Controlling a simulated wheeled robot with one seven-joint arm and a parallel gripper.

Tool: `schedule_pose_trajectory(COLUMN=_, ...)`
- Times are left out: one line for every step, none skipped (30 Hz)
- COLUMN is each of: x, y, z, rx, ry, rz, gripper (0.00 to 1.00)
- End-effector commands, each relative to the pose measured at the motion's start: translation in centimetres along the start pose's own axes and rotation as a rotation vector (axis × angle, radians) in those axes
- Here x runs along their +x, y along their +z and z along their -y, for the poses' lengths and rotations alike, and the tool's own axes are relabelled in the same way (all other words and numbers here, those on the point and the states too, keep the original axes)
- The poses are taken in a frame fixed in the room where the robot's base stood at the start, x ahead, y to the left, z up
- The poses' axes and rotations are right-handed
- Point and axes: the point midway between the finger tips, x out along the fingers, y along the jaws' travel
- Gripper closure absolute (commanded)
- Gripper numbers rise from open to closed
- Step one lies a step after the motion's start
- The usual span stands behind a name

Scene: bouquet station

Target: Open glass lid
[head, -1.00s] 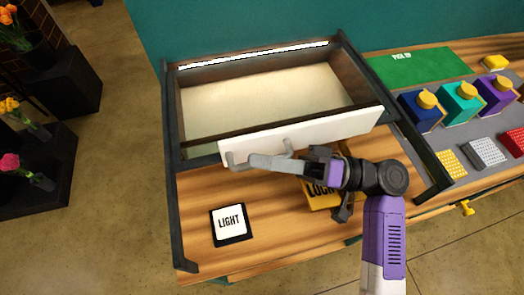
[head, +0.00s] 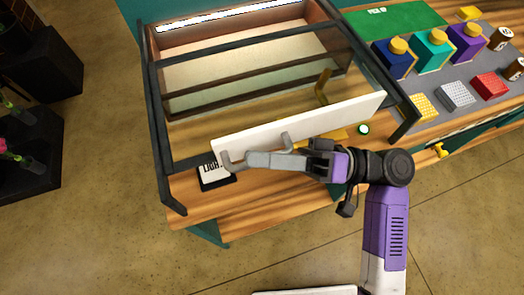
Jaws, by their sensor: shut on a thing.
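The glass lid has a long white front panel (head: 340,117) with a grey handle (head: 288,139) on its front face. Its clear pane and dark cross bars span the dark-framed case (head: 152,80). The panel stands out over the wooden front part of the table. My gripper (head: 262,159) is shut on the handle, from the right. The exact contact of the fingers is hard to tell. A yellow upright piece (head: 322,86) shows behind the panel.
A LIGHT sign (head: 216,181) is partly covered by the panel. A small green light (head: 363,129) lies right of it. Blue (head: 392,62), teal (head: 433,52) and purple (head: 468,42) containers stand at the right. Open floor lies in front.

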Motion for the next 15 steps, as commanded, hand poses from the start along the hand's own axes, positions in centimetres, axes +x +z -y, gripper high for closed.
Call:
schedule_pose_trajectory(x=-0.09, y=-0.03, z=-0.07, rx=0.001, ry=0.002, rz=-0.001, gripper=1.00)
schedule_pose_trajectory(x=-0.09, y=-0.03, z=-0.07, rx=0.000, ry=0.002, rz=-0.002, gripper=0.81)
schedule_pose_trajectory(x=-0.08, y=-0.03, z=-0.07, rx=0.000, ry=0.002, rz=-0.001, gripper=0.78)
schedule_pose_trajectory(x=-0.07, y=-0.03, z=-0.07, rx=0.000, ry=0.002, rz=-0.001, gripper=0.78)
schedule_pose_trajectory(x=-0.07, y=-0.03, z=-0.06, rx=0.000, ry=0.002, rz=-0.001, gripper=0.78)
schedule_pose_trajectory(x=-0.06, y=-0.03, z=-0.06, rx=0.000, ry=0.001, rz=-0.001, gripper=0.78)
schedule_pose_trajectory(x=-0.05, y=-0.03, z=-0.05, rx=0.000, ry=0.001, rz=-0.001, gripper=0.78)
schedule_pose_trajectory(x=-0.04, y=-0.03, z=-0.05, rx=0.000, ry=0.001, rz=-0.001, gripper=0.78)
schedule_pose_trajectory(x=-0.04, y=-0.03, z=-0.04, rx=0.000, ry=0.001, rz=-0.001, gripper=0.78)
schedule_pose_trajectory(x=-0.03, y=-0.03, z=-0.04, rx=0.000, ry=0.001, rz=-0.001, gripper=0.78)
schedule_pose_trajectory(x=-0.05, y=-0.03, z=-0.05, rx=0.000, ry=0.001, rz=-0.001, gripper=0.78)
schedule_pose_trajectory(x=-0.14, y=-0.03, z=-0.07, rx=0.000, ry=0.001, rz=-0.001, gripper=0.78)
schedule_pose_trajectory(x=-0.28, y=-0.03, z=-0.10, rx=0.000, ry=0.001, rz=-0.001, gripper=0.78)
schedule_pose_trajectory(x=-0.49, y=-0.03, z=-0.14, rx=-0.001, ry=0.002, rz=-0.002, gripper=0.78)
schedule_pose_trajectory(x=-0.87, y=-0.02, z=-0.19, rx=-0.001, ry=0.002, rz=-0.003, gripper=0.78)
